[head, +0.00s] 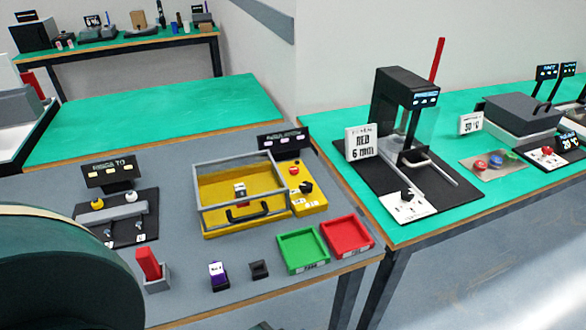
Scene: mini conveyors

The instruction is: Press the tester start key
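A yellow bench unit (222,229) with a clear-walled, grey-framed cover (240,186) stands mid-bench; it looks like the tester, but I cannot read its label. A small white-and-red part (239,190) sits inside. The cover has a black handle (247,212) and looks closed. On the unit's right panel are a red button (294,170) and a black knob (306,187); I cannot tell which is the start key. A dark display (283,140) stands behind. Neither gripper is visible.
Green (303,252) and red (347,236) trays lie right of the yellow unit. A black device with levers (117,217) stands left. A red block in a grey holder (151,268) and a purple-white part (217,274) sit in front. A tall black machine (398,100) stands right.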

